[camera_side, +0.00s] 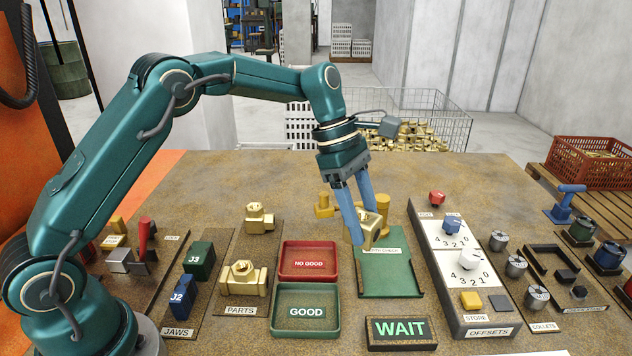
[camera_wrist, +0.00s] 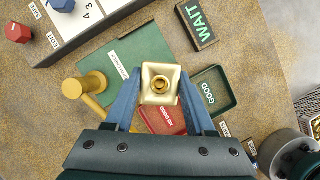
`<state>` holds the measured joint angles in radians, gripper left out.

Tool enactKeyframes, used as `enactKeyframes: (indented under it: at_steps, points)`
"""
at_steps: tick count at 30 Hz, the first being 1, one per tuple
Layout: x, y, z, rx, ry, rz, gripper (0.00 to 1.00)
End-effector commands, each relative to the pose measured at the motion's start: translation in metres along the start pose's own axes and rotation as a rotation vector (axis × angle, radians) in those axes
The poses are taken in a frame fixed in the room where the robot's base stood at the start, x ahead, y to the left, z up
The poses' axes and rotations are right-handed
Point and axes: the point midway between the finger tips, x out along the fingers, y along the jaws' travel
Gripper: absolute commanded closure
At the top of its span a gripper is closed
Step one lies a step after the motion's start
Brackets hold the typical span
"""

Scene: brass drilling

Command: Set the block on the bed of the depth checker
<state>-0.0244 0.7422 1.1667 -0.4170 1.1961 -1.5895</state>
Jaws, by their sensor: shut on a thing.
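My gripper (camera_side: 366,226) is shut on a brass block (camera_side: 370,233), with one blue finger on each side of it. In the wrist view the block (camera_wrist: 149,93) is a square piece with a round hole or boss facing the camera. The depth checker's green bed (camera_side: 388,280) has a raised rim and a label partly hidden by the gripper. In the side view the block is held at the bed's far left corner; its exact height is hard to tell. A yellow post (camera_wrist: 90,87) stands beside the bed.
The red NO GOOD tray (camera_side: 309,278) and green GOOD tray (camera_side: 306,325) lie left of the bed. The WAIT sign (camera_side: 401,344) stands in front. The bed's near part is bare.

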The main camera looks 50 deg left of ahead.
Motion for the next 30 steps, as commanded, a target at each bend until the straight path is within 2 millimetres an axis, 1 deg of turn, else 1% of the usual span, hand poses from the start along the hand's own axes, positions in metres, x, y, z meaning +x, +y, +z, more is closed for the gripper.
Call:
enactKeyframes:
  at_steps: [1, 6, 12, 17, 22, 30]
  points:
    - [0.004, 0.003, 0.007, -0.072, -0.002, 0.033, 1.0]
    - [0.014, 0.016, 0.023, -0.303, -0.002, 0.131, 1.0]
    - [0.02, 0.024, 0.036, -0.473, -0.002, 0.201, 1.0]
    - [0.022, 0.026, 0.04, -0.536, -0.002, 0.225, 1.0]
    - [0.027, 0.027, 0.039, -0.554, -0.002, 0.23, 1.0]
    - [0.046, 0.026, 0.031, -0.553, 0.0, 0.227, 1.0]
